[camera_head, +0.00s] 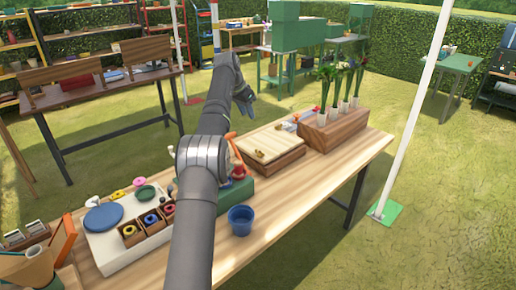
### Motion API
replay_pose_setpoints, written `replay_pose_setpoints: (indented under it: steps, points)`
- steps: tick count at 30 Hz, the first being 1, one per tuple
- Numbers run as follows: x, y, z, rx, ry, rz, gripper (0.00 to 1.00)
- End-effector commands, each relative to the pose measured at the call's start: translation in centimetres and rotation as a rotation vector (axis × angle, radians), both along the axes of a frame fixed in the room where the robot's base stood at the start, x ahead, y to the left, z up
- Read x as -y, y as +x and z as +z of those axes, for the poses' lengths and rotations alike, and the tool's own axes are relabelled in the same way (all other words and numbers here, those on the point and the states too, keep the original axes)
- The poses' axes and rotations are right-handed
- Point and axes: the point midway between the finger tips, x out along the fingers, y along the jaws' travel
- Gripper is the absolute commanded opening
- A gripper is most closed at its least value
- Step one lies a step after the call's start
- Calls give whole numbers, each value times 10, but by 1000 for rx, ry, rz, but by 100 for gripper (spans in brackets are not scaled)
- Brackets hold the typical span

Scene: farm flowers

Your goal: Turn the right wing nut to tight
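A wooden block with a pale flat top, like a flower press (270,144), lies on the long wooden table right of my arm. A small brass-coloured piece, which looks like a wing nut (260,154), sits near the front of its top. I cannot make out a second wing nut clearly, nor how tight either is. My gripper (250,112) is raised behind and left of the press, pointing down and apart from it. It is too small and dark to show whether its fingers are open.
A wooden planter (333,130) with several white-potted flowers stands behind the press. A blue pot (241,219) stands in front. A green block (236,190) with a red and orange tool is beside my arm. A white tray (112,243) holds small boxes. The table's right front is clear.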

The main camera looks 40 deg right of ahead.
Motion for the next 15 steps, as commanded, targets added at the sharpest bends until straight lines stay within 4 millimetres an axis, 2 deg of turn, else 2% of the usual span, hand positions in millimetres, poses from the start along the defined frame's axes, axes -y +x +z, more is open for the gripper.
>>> replay_pose_setpoints:
  steps: [3,15]
  points:
    - [0,0,12,1,-1,0,30]
    - [4,-18,-33,222,285,-110,30]
